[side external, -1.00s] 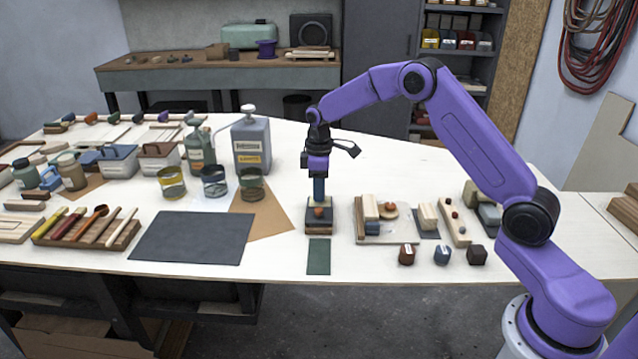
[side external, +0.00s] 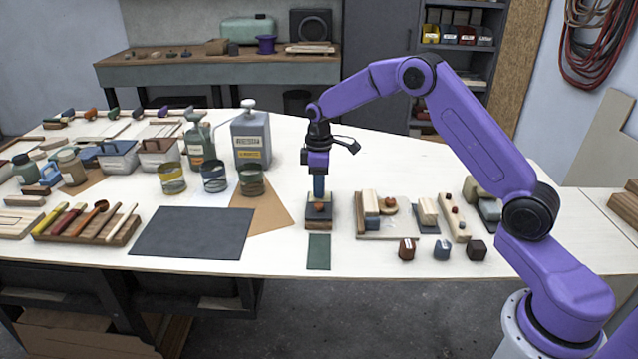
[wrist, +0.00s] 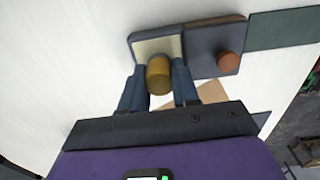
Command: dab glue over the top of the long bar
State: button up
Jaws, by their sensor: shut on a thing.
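My gripper (side external: 319,192) points straight down over a small dark two-part tray (side external: 320,224). In the wrist view its blue fingers (wrist: 160,84) are shut on an ochre cylinder (wrist: 158,77), which looks like a dabber. The cylinder stands over the cream pad (wrist: 146,47) in one part of the tray; whether its lower end touches the pad is hidden. A reddish-brown knob (wrist: 228,63) sits on the tray's other part. A long pale bar with small round knobs (side external: 447,205) lies to the right; I cannot tell if it is the task's long bar.
A dark green strip (side external: 318,252) lies in front of the tray. A pale board (side external: 385,230) with blocks is to the right, with three small dark blocks in front. Cans (side external: 214,178), bottles and a dark mat (side external: 192,233) are on the left. White table behind the gripper is clear.

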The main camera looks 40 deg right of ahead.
jog(key=shift+f, duration=0.45)
dwell(0.7)
jog(key=shift+r, duration=0.1)
jog(key=shift+r, duration=3.45)
jog(key=shift+s, duration=0.1)
